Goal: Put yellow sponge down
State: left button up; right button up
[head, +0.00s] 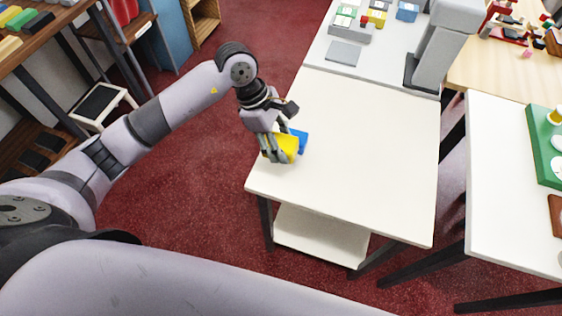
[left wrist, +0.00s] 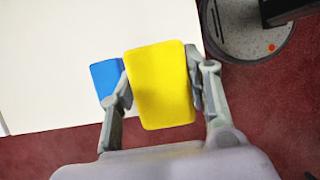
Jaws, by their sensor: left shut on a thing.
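The yellow sponge (head: 287,147) is a flat block held between the fingers of my left gripper (head: 276,150), at the left edge of the white table (head: 360,140). In the left wrist view the yellow sponge (left wrist: 161,85) fills the space between the two fingers of the left gripper (left wrist: 160,90). A blue block (head: 301,140) lies on the table just beside it, partly hidden by the gripper. The blue block (left wrist: 107,77) also shows left of the sponge in the wrist view. I cannot tell whether the sponge touches the tabletop. My right gripper is not in view.
The rest of the white table is clear. Behind it a counter holds a grey plate (head: 343,53) and small coloured blocks, with a grey stand (head: 440,50) at right. Another white table (head: 505,180) with a green tray (head: 545,150) stands at right.

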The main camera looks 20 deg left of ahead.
pick_arm(q)
notch_tip(320, 180, down, 10)
jog(key=shift+f+p, duration=0.1)
jog(key=shift+p, duration=0.6)
jog(key=o, duration=1.1)
